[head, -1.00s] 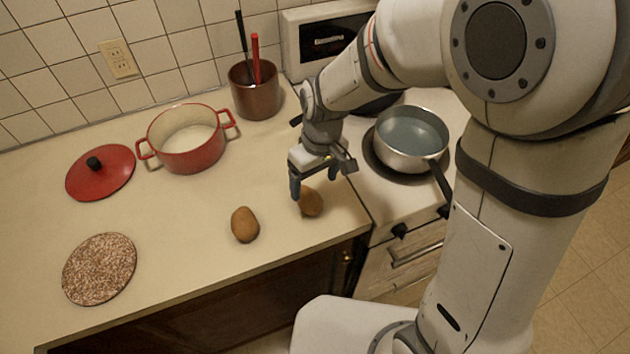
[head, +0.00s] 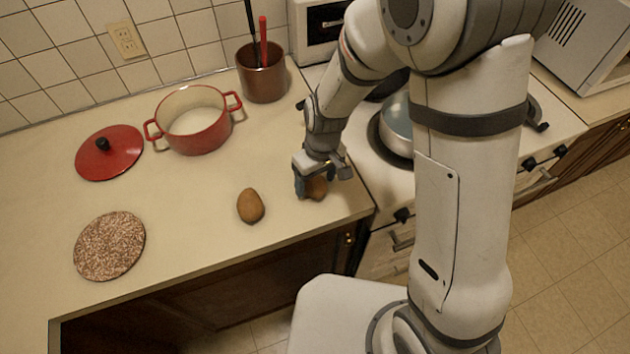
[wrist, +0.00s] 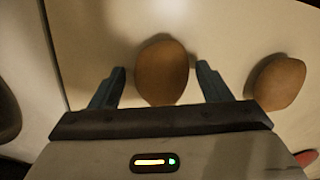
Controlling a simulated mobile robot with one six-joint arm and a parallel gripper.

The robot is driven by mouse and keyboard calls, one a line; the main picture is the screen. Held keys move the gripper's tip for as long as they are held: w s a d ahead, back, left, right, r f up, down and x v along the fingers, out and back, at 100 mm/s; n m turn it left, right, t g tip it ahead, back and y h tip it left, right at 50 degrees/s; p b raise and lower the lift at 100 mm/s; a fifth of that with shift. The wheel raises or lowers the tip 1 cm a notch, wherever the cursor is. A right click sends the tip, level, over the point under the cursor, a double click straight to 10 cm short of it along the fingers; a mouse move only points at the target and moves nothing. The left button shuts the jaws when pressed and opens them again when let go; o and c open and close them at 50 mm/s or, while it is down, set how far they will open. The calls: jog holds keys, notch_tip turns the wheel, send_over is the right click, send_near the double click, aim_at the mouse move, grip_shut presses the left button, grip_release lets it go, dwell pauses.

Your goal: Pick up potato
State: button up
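Two brown potatoes lie on the beige counter near its front edge. One potato (head: 317,187) is under my gripper (head: 314,188) and partly hidden by it in the head view. In the wrist view this potato (wrist: 162,72) sits between the two open blue fingers of my gripper (wrist: 160,86), with a gap on each side. The other potato (head: 250,206) lies to the left in the head view, clear of my gripper. It shows at the right in the wrist view (wrist: 279,82).
A red pot (head: 192,121), a red lid (head: 109,153) and a speckled round mat (head: 109,246) are on the counter's left. A brown utensil crock (head: 262,76) stands behind. A metal pan (head: 397,125) is on the stove at the right. The counter's front edge is close.

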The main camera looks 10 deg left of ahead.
aim_at(317, 178)
jog(key=c, duration=0.9)
jog(key=shift+c, duration=0.2)
jog(key=shift+r, duration=0.25)
notch_tip(317, 178, up, 9)
jog(key=shift+w+r+b, duration=0.1)
jog(key=shift+b, duration=0.5)
jog(key=w+d+r+p, duration=0.6)
jog(key=w+d+r, duration=0.3)
jog(key=w+d, duration=0.1)
jog(key=w+d+p, duration=0.1)
jog(key=w+d, duration=0.8)
jog(key=d, duration=0.1)
jog(key=shift+w+d+r, duration=0.15)
jog(key=shift+w, duration=0.1)
